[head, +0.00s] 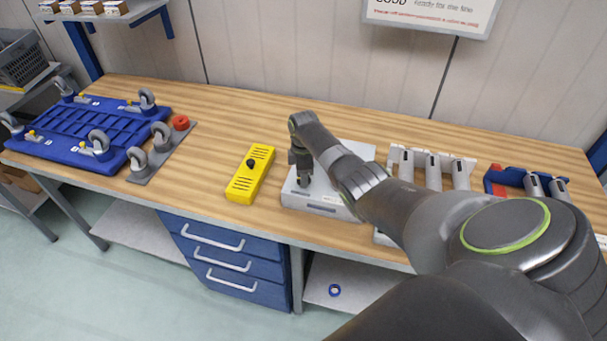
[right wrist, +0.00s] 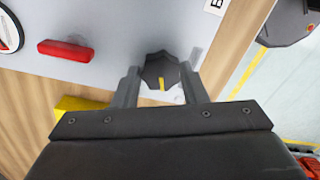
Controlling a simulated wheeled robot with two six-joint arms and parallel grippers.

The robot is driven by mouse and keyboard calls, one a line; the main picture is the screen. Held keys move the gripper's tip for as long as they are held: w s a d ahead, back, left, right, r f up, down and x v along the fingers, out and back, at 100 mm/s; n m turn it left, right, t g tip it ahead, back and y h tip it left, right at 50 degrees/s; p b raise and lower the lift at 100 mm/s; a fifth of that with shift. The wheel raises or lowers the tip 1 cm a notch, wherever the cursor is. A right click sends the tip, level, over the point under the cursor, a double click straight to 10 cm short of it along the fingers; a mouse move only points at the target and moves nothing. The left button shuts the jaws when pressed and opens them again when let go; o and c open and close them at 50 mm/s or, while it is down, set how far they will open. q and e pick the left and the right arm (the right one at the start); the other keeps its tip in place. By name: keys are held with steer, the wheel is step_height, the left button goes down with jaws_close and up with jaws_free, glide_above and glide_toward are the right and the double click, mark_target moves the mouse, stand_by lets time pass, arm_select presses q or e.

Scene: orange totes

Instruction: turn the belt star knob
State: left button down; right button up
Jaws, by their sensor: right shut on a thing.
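The belt star knob (right wrist: 160,70) is dark, lobed and has a yellow pointer line. It shows in the right wrist view on a light grey panel. My right gripper (right wrist: 161,80) has one finger on each side of the knob and is shut on it. In the head view my right gripper (head: 302,178) points down onto the light grey box (head: 325,209) on the bench, and the knob is hidden there by the gripper. The yellow pointer line points toward my wrist. My left gripper is not in view.
A red bar (right wrist: 66,50) sits on the panel. A yellow box (head: 243,187) with a black knob lies left of the grey box. A blue wheeled frame (head: 75,122) stands at the left, white holders (head: 432,160) at the right. Bare wood (head: 215,135) lies between frame and yellow box.

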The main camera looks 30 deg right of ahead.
steer(key=shift+r, duration=0.1)
steer(key=o, duration=1)
steer(key=shift+r, duration=0.5)
steer(key=shift+r+b, duration=0.95)
steer(key=shift+r, duration=7.25)
